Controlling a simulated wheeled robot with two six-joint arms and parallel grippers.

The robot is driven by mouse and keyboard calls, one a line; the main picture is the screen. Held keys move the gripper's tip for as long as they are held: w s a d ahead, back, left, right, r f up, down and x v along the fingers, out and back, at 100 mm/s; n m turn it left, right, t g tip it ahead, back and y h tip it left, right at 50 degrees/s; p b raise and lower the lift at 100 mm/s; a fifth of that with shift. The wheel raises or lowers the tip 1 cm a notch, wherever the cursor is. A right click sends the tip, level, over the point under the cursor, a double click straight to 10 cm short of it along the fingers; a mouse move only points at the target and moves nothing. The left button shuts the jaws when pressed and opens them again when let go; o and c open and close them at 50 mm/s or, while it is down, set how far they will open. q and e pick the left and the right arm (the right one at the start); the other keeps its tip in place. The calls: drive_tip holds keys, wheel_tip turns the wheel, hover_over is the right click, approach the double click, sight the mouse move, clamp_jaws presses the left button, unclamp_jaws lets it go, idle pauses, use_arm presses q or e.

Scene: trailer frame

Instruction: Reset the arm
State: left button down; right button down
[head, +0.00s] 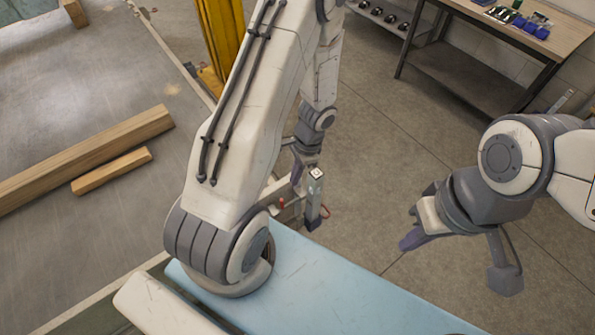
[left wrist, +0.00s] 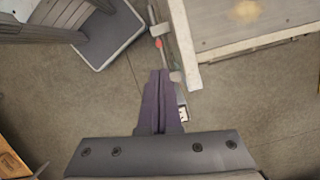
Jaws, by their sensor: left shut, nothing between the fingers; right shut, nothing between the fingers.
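My left arm reaches down through the middle of the head view. Its gripper (head: 297,174) is partly hidden behind the arm and a small post-like part with a black-and-white marker (head: 316,174). In the left wrist view, the purple fingers of my left gripper (left wrist: 160,78) are together, with nothing between them, above the concrete floor. My right gripper (head: 404,244) is at the right of the head view. Its purple fingers are shut and empty, over open floor.
A large grey flat surface (head: 70,235) at left carries a long wooden beam (head: 90,158) and a shorter one (head: 112,171). A yellow post (head: 222,35) stands behind my left arm. A workbench (head: 480,30) with small items stands at upper right. Floor (head: 370,140) between is clear.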

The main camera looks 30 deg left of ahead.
use_arm(q)
drive_tip(key=d+r+t+b, duration=0.2)
drive_tip(key=d+r+b, duration=0.2)
drive_tip(key=d+b, duration=0.55)
drive_tip(key=s+d+r+h+b, duration=0.1)
drive_tip(key=s+d+b, duration=0.3)
drive_tip(key=s, duration=0.3)
drive_tip(key=s+d+r+h+b, duration=0.1)
drive_tip(key=s+d+b, duration=0.3)
drive_tip(key=s, duration=0.3)
drive_tip(key=shift+s+d+r+h+b, duration=0.2)
drive_tip(key=shift+d+h+b, duration=0.15)
drive_tip(key=shift+d, duration=0.55)
